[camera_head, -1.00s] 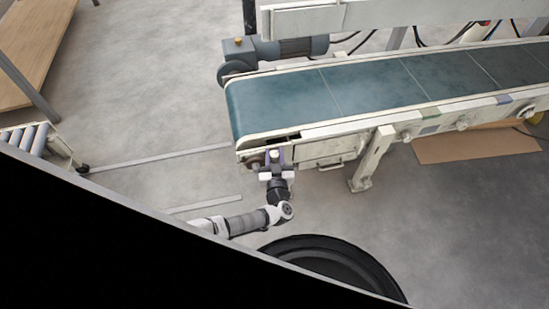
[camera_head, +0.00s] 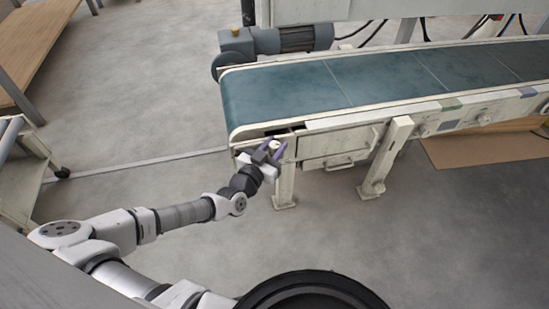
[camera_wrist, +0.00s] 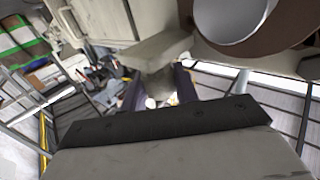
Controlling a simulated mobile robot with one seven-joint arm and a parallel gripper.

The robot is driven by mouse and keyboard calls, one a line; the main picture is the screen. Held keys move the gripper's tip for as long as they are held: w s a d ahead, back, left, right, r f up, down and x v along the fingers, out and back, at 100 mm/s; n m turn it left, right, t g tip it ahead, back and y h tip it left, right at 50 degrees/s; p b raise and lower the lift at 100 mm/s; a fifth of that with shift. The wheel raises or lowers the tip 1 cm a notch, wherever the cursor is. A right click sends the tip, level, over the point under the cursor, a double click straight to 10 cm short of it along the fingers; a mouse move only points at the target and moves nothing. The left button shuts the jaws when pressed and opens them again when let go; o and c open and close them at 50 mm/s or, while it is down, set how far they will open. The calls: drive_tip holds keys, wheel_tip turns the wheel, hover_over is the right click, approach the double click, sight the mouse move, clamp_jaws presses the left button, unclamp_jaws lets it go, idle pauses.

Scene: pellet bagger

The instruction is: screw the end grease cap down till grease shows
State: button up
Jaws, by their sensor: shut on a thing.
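My gripper (camera_head: 269,150) is at the near left corner of the conveyor, its two purple-grey fingers closed around a small pale piece, which I take to be the end grease cap (camera_head: 274,145). The cap is at the end of the conveyor frame (camera_head: 313,143). In the wrist view the fingers (camera_wrist: 160,92) point away from me, with a pale grey piece between them and light spots near the tips. The cap's thread and any grease cannot be made out.
The green conveyor belt (camera_head: 300,88) runs right from the corner, with a motor (camera_head: 282,40) behind it. A support leg (camera_head: 385,158) stands right of my gripper. A brown ring (camera_wrist: 205,40) is close at the wrist view's upper right.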

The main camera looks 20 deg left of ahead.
drive_tip(key=m+h+b, duration=0.1)
drive_tip(key=b, duration=0.1)
drive_tip(key=shift+f+b, duration=0.2)
drive_tip(key=shift+b, duration=0.2)
drive_tip(key=shift+r+h+b, duration=0.25)
drive_tip(key=shift+h+b, duration=0.3)
drive_tip(key=shift+h, duration=0.05)
drive_tip(key=o, duration=1)
drive_tip(key=shift+c, duration=0.2)
